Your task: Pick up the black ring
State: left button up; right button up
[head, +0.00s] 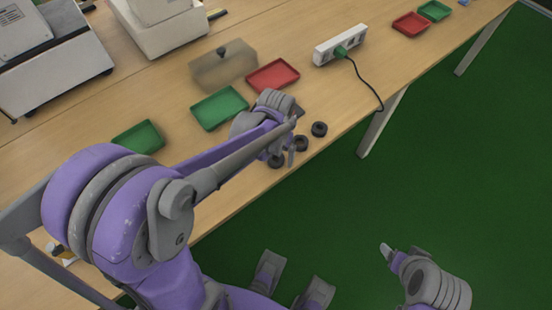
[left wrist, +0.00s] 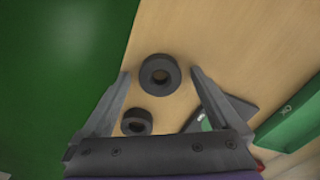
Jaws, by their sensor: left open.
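Several small black rings lie on the wooden table near its front edge. In the head view I see one at the right (head: 319,129), one in the middle (head: 300,143) and one at the left (head: 276,161), partly hidden by my left gripper (head: 293,139). In the left wrist view, a larger-looking black ring (left wrist: 160,75) lies between the tips of my open left gripper, with its hole facing up. Another black ring (left wrist: 136,122) lies closer to the gripper's base, by the left finger. The fingers hold nothing. My right gripper (head: 389,251) is over the green floor, away from the table.
Green trays (head: 220,107) (head: 140,138) and a red tray (head: 272,76) stand behind the left gripper. A dark flat object (left wrist: 233,112) lies beside the right finger. A power strip (head: 340,45) with a green plug and black cable lies farther right. The table edge is close.

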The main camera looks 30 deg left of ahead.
pick_arm(q)
jog(key=c, duration=1.4)
jog(key=shift+c, duration=0.2)
